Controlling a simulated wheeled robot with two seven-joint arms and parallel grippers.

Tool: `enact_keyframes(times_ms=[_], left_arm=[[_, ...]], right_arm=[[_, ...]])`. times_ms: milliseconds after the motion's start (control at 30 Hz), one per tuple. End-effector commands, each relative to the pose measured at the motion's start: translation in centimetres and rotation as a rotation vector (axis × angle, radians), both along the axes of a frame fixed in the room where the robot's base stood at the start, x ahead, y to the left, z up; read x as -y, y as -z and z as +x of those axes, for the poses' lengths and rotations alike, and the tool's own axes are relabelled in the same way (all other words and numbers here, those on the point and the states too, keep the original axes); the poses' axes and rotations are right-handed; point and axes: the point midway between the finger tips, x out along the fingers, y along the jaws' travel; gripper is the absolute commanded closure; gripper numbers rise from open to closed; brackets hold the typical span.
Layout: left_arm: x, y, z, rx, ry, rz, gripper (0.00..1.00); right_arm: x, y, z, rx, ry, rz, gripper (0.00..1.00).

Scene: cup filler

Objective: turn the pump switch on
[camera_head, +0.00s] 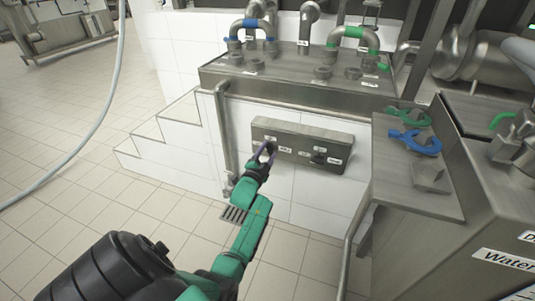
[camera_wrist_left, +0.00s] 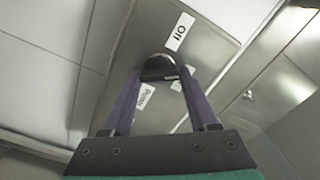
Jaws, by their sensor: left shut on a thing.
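A grey metal switch panel (camera_head: 300,143) is fixed to the white tiled wall below the steel counter. My left gripper (camera_head: 266,152) is at the panel's left part, on the pump switch. In the left wrist view, the purple fingers of my left gripper (camera_wrist_left: 160,76) close on the dark round-topped pump switch (camera_wrist_left: 160,66), one on each side. A label reading "Pump" (camera_wrist_left: 145,97) is beside it, and a label (camera_wrist_left: 179,32), perhaps "Off", is above it. The fingers partly hide the switch, so its setting is hard to tell. My right gripper is out of view.
A second dark switch (camera_head: 318,158) is on the panel's right half. A vertical pipe (camera_head: 223,135) runs just left of the panel. A steel unit (camera_head: 420,195) with blue and green clamps stands close on the right. Tiled floor (camera_head: 130,205) is clear on the left.

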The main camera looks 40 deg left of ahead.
Motion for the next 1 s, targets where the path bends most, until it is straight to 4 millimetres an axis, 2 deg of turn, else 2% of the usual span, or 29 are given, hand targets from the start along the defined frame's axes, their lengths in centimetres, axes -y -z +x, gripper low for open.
enact_keyframes(times_ms=[33,300,600,833,1000], left_arm=[[0.1,0.5,-0.1,-0.018,0.000,0.037,0.96],[0.0,0.7,-0.1,-0.099,-0.001,0.272,0.96],[0.1,0.7,-0.1,-0.167,-0.001,0.464,0.96],[0.1,0.6,0.0,-0.193,0.001,0.538,0.96],[0.1,0.6,0.0,-0.201,0.001,0.559,0.96]], right_arm=[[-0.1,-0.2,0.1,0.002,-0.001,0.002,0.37],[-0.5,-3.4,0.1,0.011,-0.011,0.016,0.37],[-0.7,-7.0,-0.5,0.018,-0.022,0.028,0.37],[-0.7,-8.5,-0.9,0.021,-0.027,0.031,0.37],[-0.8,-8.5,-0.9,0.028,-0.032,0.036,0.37]])
